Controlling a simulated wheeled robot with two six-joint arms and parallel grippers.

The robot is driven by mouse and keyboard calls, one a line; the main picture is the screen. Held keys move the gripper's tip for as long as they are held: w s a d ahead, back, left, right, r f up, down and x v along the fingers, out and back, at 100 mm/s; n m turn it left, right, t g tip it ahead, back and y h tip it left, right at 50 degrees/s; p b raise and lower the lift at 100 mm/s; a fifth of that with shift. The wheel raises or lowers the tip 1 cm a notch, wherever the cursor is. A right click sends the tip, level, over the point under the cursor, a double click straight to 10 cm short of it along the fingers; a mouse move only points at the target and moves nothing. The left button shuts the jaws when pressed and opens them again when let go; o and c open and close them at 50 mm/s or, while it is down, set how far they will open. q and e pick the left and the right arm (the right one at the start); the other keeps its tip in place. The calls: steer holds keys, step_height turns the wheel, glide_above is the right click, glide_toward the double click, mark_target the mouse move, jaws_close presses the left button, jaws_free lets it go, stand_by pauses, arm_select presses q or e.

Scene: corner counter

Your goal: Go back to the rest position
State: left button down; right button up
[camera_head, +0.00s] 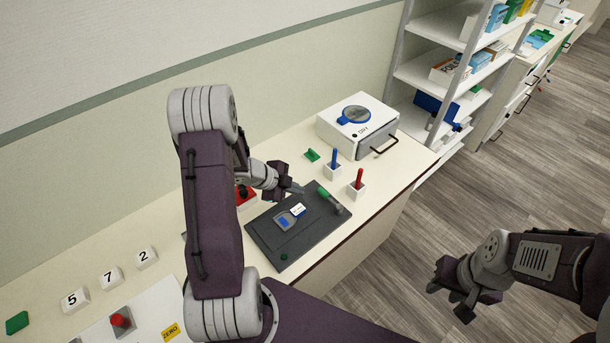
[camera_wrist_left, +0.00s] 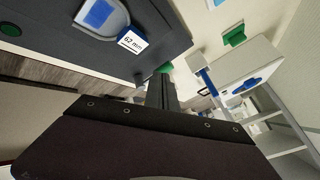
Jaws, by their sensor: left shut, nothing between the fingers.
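My left gripper (camera_head: 298,189) is above the dark grey board (camera_head: 268,236) on the counter, near its back edge, shut and empty. In the left wrist view its closed fingers (camera_wrist_left: 160,90) show with nothing between them. A blue-grey device (camera_head: 289,217) with a white label lies on the board; the label reads "62 mm" in the left wrist view (camera_wrist_left: 131,41). A green-handled tool (camera_head: 329,199) is at the board's right part. My right gripper (camera_head: 452,298) hangs over the floor at the lower right, empty, its fingers apart.
Blue (camera_head: 333,162) and red (camera_head: 358,183) handled tools stand in white holders. Number blocks (camera_head: 108,279) sit at the left. Shelves (camera_head: 440,65) are beyond. The floor at right is clear.

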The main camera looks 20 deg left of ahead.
arm_select(q)
steer(key=shift+s, duration=0.1)
steer(key=w+d+r+n+t+y+b, duration=0.2)
steer(key=w+d+r+b, duration=0.15)
steer(key=d+r, duration=0.6)
steer(key=s+f+n+g+y, duration=0.1)
steer(key=s+f+n+g, duration=0.2)
steer(key=s+n, duration=0.4)
steer(key=s+a+f+n+g+y, duration=0.1)
steer(key=s+f+n+g, duration=0.2)
steer(key=s+n, duration=0.4)
steer(key=s+g, duration=0.1)
steer(key=s, duration=0.5)
steer(key=shift+a+y, duration=0.25)
steer(key=shift+y, duration=0.05)
steer(key=shift+s+a, duration=0.1)
